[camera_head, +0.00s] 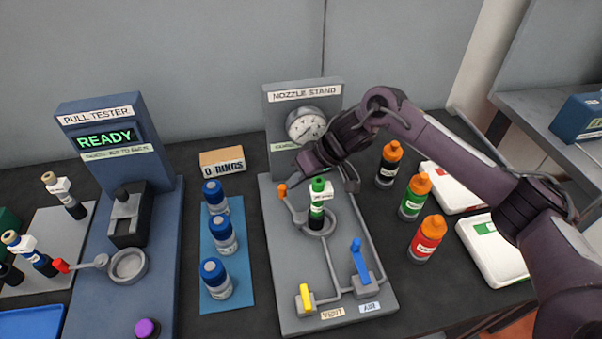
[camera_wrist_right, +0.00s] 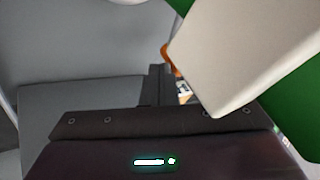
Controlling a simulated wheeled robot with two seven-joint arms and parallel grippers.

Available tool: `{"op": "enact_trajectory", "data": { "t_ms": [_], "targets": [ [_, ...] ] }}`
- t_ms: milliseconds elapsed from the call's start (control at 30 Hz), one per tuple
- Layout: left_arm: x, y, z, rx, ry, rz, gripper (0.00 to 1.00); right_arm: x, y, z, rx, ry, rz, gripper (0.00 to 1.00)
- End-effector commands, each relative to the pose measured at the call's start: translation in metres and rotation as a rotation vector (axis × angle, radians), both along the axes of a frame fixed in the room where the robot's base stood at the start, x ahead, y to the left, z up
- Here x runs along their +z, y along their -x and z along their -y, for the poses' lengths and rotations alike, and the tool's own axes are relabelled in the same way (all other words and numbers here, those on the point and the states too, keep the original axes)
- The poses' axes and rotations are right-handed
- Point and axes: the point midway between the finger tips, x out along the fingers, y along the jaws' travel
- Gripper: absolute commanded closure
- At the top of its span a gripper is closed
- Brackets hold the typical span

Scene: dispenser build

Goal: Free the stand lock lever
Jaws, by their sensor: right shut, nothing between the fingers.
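The nozzle stand (camera_head: 285,255) is a grey plate with an upright back panel and gauge. Its lock lever, a grey arm with an orange tip (camera_head: 282,190), stands at the left of the round holder. The orange tip also shows, partly hidden, in the right wrist view (camera_wrist_right: 170,58). A bottle with a green cap (camera_head: 318,186) stands upright in the holder; it looms large and blurred in the wrist view. My right gripper (camera_head: 304,172) is shut and empty, beside the bottle and close to the orange tip; I cannot tell if they touch. My left gripper is out of view.
A yellow vent lever (camera_head: 305,297) and a blue air lever (camera_head: 360,262) stand at the plate's front. Several capped bottles stand right of it, one with a red label (camera_head: 427,240). Blue-capped bottles stand on a blue mat (camera_head: 236,290) at left, next to the pull tester (camera_head: 160,215).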

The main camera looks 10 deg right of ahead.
Motion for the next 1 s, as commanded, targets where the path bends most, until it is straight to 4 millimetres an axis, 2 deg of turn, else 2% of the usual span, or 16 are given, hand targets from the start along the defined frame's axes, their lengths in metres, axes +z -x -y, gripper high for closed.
{"op": "enact_trajectory", "data": {
  "t_ms": [33,100,533,1000],
  "targets": [
    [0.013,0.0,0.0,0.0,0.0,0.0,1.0,0.006,0.0,-0.005,0.0,-0.002,-0.004,1.0],
    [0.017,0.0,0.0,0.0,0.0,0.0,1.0,0.004,0.0,-0.008,0.0,-0.002,-0.003,1.0],
    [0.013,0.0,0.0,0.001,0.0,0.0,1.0,0.003,0.0,-0.006,0.0,-0.001,0.001,1.0],
    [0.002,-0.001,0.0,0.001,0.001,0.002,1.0,0.057,0.012,0.033,-0.002,-0.001,0.001,1.0]
  ]
}}
